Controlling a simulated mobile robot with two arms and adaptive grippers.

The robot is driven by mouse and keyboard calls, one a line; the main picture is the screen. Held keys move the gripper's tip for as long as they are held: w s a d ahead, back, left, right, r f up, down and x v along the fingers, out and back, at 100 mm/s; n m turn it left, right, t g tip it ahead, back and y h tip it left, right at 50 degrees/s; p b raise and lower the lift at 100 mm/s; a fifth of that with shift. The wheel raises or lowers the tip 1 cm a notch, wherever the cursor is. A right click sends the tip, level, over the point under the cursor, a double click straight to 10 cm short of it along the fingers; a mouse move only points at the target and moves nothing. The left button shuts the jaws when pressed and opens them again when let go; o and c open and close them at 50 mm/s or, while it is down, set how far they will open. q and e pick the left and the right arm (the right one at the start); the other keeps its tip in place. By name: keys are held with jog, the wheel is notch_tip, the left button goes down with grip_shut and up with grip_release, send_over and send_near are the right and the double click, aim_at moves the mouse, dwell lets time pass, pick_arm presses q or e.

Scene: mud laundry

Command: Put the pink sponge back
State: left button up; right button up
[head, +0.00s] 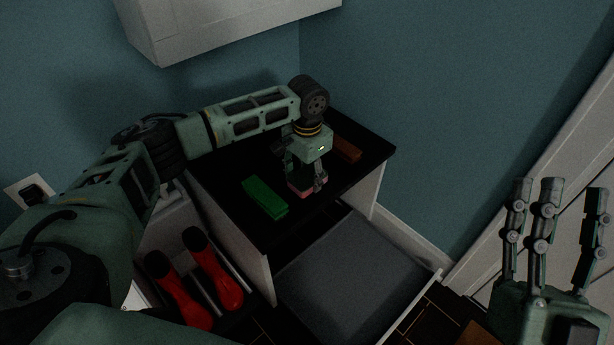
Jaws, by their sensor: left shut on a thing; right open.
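The pink sponge (299,191) is on or just above the black countertop, near its front edge. I cannot tell whether it touches the top. My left gripper (305,184) points down and is shut on the sponge, hiding much of it. My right gripper (553,220) is open and empty at the right, with its fingers pointing up, away from the counter.
A green block (264,197) lies left of the sponge on the black countertop (231,178). A brown block (347,149) lies behind right. A grey drawer (352,280) is pulled out below. Red boots (217,274) stand lower left. A white cabinet (215,25) hangs above.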

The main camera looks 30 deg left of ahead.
pick_arm(q)
jog(key=shift+f, duration=0.1)
jog(key=o, duration=1)
pick_arm(e)
jog(key=shift+w+f+g, duration=0.3)
jog(key=shift+w+f, duration=0.1)
